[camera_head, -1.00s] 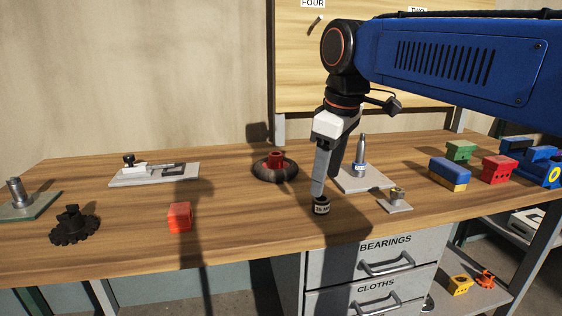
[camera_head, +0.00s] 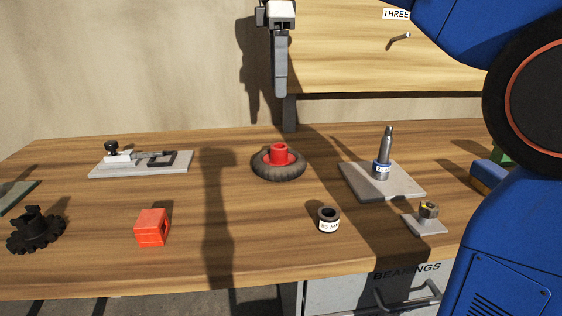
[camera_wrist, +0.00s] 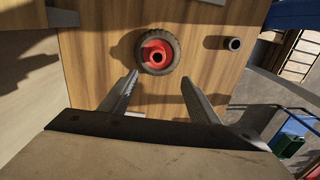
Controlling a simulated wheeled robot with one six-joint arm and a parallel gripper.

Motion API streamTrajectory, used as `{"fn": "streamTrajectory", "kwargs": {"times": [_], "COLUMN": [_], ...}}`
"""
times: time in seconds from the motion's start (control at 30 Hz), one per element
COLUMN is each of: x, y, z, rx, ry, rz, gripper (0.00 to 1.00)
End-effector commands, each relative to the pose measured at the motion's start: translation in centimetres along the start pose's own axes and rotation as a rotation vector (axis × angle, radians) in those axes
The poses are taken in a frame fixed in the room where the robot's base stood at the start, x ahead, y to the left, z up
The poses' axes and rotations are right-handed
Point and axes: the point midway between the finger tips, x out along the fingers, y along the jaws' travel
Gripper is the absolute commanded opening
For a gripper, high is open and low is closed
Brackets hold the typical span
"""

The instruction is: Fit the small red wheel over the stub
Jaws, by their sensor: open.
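The small wheel, with a red hub (camera_head: 279,153) and a black tyre (camera_head: 278,168), lies flat on the bench, hub up. It also shows in the wrist view, its red hub (camera_wrist: 157,53) just beyond the fingertips. My gripper (camera_head: 281,93) hangs above and behind the wheel in the head view, apart from it. Its two fingers (camera_wrist: 159,77) are spread and empty. Which post is the stub is not certain: a tall stepped metal post (camera_head: 386,150) with a blue collar stands on a grey plate (camera_head: 405,188), and a short one (camera_head: 429,211) on a smaller plate.
A black gear (camera_head: 35,230) and a toggle clamp plate (camera_head: 140,168) are at left. Another plate (camera_head: 14,197) is cut off at the left edge. Bare bench lies between block and ring.

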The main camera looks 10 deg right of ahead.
Motion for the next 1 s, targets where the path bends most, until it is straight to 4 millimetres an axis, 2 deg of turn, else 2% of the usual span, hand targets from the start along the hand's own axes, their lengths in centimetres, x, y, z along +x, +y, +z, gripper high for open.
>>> {"fn": "streamTrajectory", "kwargs": {"times": [0.1,0.5,0.83,1.0], "x": [2.2,8.9,11.2,13.5], "y": [-0.1,0.0,0.2,0.7], "z": [0.1,0.1,0.1,0.3], "rx": [0.001,0.003,0.003,0.003], "ry": [-0.001,0.0,-0.001,-0.001], "rz": [-0.003,-0.001,-0.001,-0.001], "gripper": [0.56,0.56,0.56,0.56]}}
